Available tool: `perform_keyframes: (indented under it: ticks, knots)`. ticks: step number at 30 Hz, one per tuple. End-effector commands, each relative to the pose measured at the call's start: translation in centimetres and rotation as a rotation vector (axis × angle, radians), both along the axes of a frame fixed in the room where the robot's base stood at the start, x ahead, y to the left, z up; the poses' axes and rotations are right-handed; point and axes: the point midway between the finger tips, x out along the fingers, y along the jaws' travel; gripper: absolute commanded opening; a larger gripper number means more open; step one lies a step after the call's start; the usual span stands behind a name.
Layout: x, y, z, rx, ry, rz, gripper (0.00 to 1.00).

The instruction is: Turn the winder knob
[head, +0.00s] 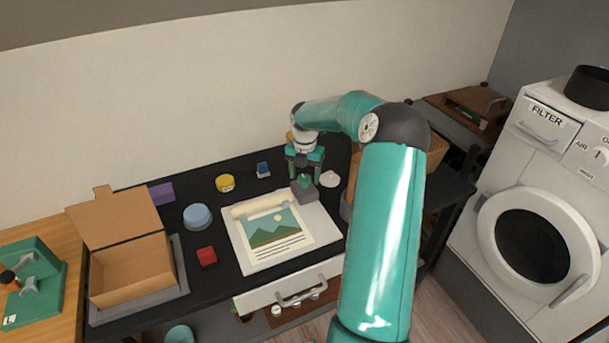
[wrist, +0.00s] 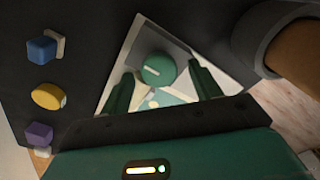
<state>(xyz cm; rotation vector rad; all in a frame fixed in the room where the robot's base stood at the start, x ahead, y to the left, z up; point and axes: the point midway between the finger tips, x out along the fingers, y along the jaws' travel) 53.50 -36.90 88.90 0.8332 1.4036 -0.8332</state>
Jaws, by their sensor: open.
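The winder knob (wrist: 158,70) is a round green knob with a pale line across its face. In the head view the green knob (head: 304,181) sits on a grey block (head: 306,194) at the right end of a paper roll on a white board (head: 242,252). My gripper (head: 305,172) is open and points down over the knob. In the wrist view one finger of my gripper (wrist: 161,72) shows on each side of the knob, with gaps to it. I cannot tell how far down the fingers reach.
An open cardboard box (head: 130,270), a blue round tin (head: 197,216), a red block (head: 206,256) and a yellow tin (head: 225,183) stand left of the winder. A white round thing (head: 330,179) lies close right of my gripper. A washing machine (head: 545,215) stands at right.

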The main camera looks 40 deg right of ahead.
Motion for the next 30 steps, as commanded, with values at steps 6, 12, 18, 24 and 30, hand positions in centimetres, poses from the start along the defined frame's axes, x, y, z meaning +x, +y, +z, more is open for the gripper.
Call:
perform_keyframes:
  ticks: [6, 12, 18, 24, 30]
  knots:
    - [0.13, 0.03, -0.70, 0.001, 0.000, 0.000, 0.63]
    - [0.11, 0.00, -0.66, 0.001, 0.000, 0.000, 0.51]
    - [0.10, 0.00, -0.64, 0.001, 0.000, 0.000, 0.18]
    - [0.11, 0.00, -0.60, 0.000, 0.001, -0.011, 0.18]
    - [0.10, -0.02, -0.55, -0.002, 0.001, -0.068, 0.18]
